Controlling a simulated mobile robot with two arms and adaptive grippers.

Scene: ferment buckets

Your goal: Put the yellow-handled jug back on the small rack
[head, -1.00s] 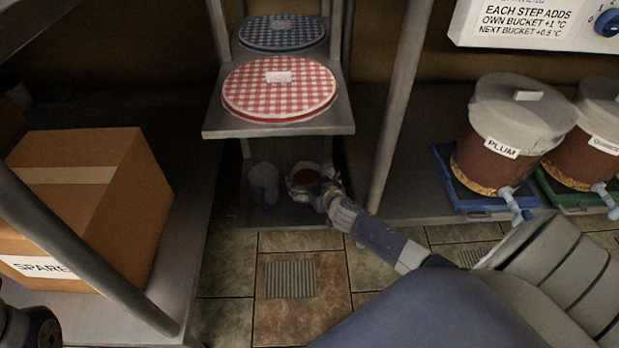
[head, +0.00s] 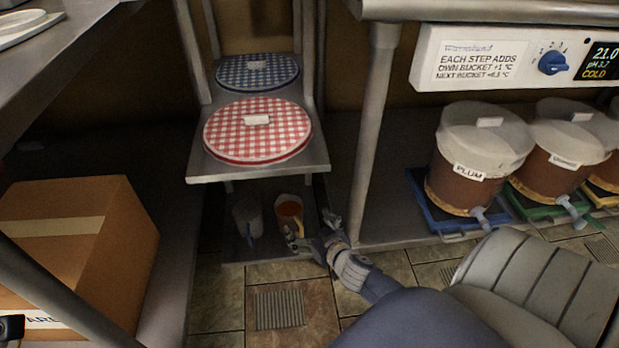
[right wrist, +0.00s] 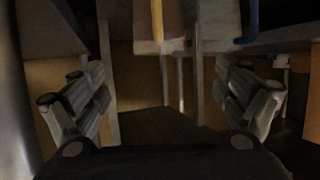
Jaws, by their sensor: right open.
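The yellow-handled jug (head: 287,210), with orange-brown contents, stands upright on the low shelf of the small rack (head: 262,252). Its yellow handle (right wrist: 157,20) also shows at the top of the right wrist view. My right gripper (head: 315,233) is open in front of the jug, its fingers spread; the wrist view shows nothing between the fingers (right wrist: 160,97). A pale jug with a blue handle (head: 247,220) stands just left of the yellow-handled one; its blue handle shows in the wrist view (right wrist: 246,28).
Red-checked (head: 257,130) and blue-checked (head: 257,70) round covers lie on the rack's upper shelves. A metal post (head: 373,130) stands right of the rack. Buckets, one labelled PLUM (head: 478,160), stand further right. A cardboard box (head: 85,240) is at left.

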